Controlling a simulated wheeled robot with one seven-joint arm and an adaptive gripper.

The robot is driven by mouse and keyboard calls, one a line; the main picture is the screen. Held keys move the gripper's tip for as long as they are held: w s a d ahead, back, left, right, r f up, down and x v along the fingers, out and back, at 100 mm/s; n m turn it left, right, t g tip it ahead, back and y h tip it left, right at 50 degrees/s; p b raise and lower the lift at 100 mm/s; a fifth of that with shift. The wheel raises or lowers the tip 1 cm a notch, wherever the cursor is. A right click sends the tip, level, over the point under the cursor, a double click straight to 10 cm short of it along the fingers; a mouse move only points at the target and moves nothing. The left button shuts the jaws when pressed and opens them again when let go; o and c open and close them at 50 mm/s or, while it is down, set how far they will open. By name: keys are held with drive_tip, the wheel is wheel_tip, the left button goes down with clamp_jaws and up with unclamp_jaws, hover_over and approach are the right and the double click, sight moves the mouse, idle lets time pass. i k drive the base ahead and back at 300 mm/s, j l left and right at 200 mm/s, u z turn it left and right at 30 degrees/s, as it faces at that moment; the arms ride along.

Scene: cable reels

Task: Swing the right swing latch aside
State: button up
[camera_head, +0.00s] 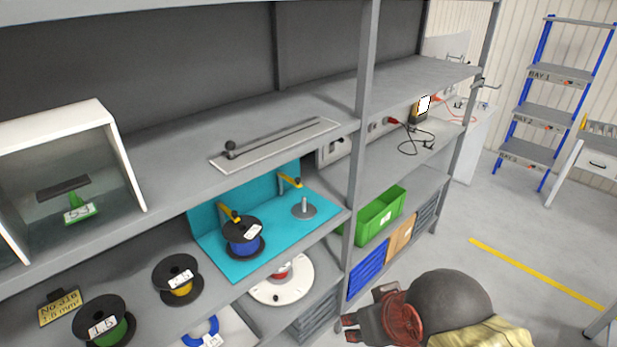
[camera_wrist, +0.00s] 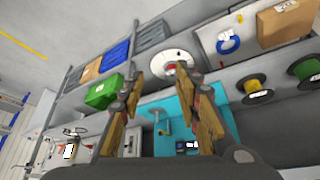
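The right swing latch (camera_head: 289,181) is a yellow arm on the back wall of the teal station (camera_head: 262,268). It stands out above a bare grey spindle (camera_head: 304,209). The left swing latch (camera_head: 230,213) is also yellow and reaches over the blue reel (camera_head: 243,240). My gripper (camera_head: 366,312) is in front of the shelf, lower right of the station and apart from both latches. In the wrist view my gripper (camera_wrist: 160,78) is open and empty, its two fingers wide apart.
A grey shelf post (camera_head: 359,130) stands just right of the station, and a shelf board overhangs it. A green bin (camera_head: 380,215) is right of the post. A white disc (camera_head: 290,287) lies on the shelf below. Black reels with yellow and green cable stand left.

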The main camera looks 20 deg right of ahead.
sight(296, 183)
drive_tip(key=i+l+z, duration=0.15)
drive_tip(key=i+l, duration=0.55)
drive_tip(key=i, duration=0.1)
